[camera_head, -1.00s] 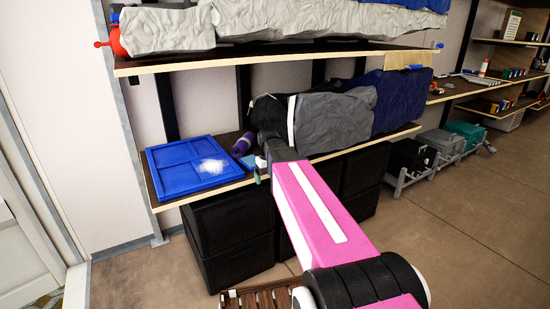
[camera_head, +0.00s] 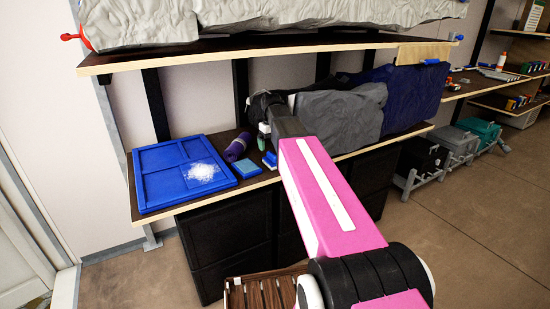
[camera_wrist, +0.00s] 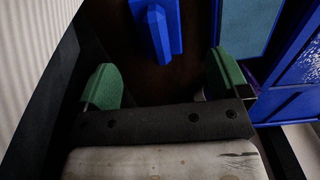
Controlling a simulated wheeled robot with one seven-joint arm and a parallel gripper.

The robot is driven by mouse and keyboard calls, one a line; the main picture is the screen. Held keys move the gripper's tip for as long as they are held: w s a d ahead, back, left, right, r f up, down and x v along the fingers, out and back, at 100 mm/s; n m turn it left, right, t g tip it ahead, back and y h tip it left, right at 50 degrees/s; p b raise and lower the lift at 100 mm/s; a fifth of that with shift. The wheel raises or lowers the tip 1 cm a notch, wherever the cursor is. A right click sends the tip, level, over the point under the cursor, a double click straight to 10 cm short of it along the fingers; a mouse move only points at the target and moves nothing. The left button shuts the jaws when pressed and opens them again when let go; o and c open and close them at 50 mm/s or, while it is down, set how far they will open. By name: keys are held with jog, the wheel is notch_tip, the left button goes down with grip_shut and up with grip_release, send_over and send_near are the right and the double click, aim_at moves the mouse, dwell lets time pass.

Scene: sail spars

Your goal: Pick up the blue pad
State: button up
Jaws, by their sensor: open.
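A flat blue pad (camera_head: 246,168) with a teal top lies on the lower shelf, right of the blue tray. It also shows at the top right in the wrist view (camera_wrist: 246,25), cut off by the edge. A smaller blue block (camera_head: 270,160) with a raised ridge lies just right of it. In the wrist view this block (camera_wrist: 160,28) sits at the top centre, ahead of the gap between my fingertips. My gripper (camera_wrist: 164,78) is open and empty, its green fingertips apart. In the head view my gripper (camera_head: 263,138) is above the shelf, near the block.
The blue compartment tray (camera_head: 160,192) holds a white powdery heap (camera_head: 203,172). A purple roll (camera_head: 238,146) lies behind the pad. Grey and dark blue folded cloth (camera_head: 350,118) fills the shelf to the right. The upper shelf (camera_head: 250,50) overhangs. Black bins (camera_head: 225,245) stand below.

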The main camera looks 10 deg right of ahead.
aim_at(272, 154)
jog(key=shift+w+f, duration=0.15)
jog(key=shift+f, duration=3.6)
jog(key=c, duration=1)
